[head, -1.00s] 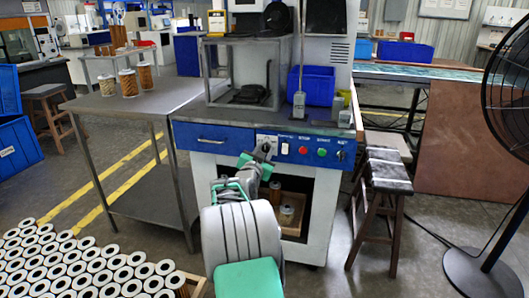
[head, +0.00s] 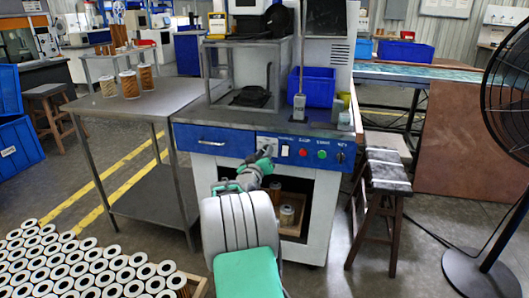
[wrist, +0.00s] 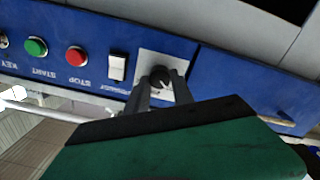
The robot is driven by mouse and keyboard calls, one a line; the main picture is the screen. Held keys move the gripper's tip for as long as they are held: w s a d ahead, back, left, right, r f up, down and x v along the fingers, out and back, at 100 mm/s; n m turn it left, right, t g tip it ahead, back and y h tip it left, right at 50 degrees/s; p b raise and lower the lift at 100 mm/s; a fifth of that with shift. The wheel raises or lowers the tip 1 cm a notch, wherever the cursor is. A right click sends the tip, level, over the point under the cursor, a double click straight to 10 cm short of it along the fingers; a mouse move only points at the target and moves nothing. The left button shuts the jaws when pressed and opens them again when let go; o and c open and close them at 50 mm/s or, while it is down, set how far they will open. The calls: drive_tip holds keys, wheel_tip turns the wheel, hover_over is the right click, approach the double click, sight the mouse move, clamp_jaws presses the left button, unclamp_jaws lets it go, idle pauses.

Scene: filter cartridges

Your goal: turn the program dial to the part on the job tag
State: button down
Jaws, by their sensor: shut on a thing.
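The program dial (wrist: 159,75) is a small black knob on a pale square plate (wrist: 178,66), set in the blue front panel of the machine. In the wrist view the two dark fingers of my gripper (wrist: 161,86) stand on either side of the knob and are shut on it. In the head view my gripper (head: 266,158) is at the panel and covers the dial; part of the pale plate (head: 264,141) shows above it. The dial's marks are too small to read. I cannot make out a job tag.
Beside the dial are a white switch (wrist: 116,68), a red stop button (wrist: 76,55), a green start button (wrist: 36,46) and a key switch. A blue drawer (head: 213,140) is left of the dial. A stool (head: 385,185) and a fan (head: 500,150) stand at right.

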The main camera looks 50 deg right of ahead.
drive_tip(key=shift+n, duration=0.6)
drive_tip(key=c, duration=1.1)
unclamp_jaws()
drive_tip(key=p+v, duration=0.1)
drive_tip(key=v, duration=0.6)
drive_tip(key=shift+a+p, duration=0.3)
drive_tip(key=shift+a, duration=0.1)
drive_tip(key=shift+s, duration=0.1)
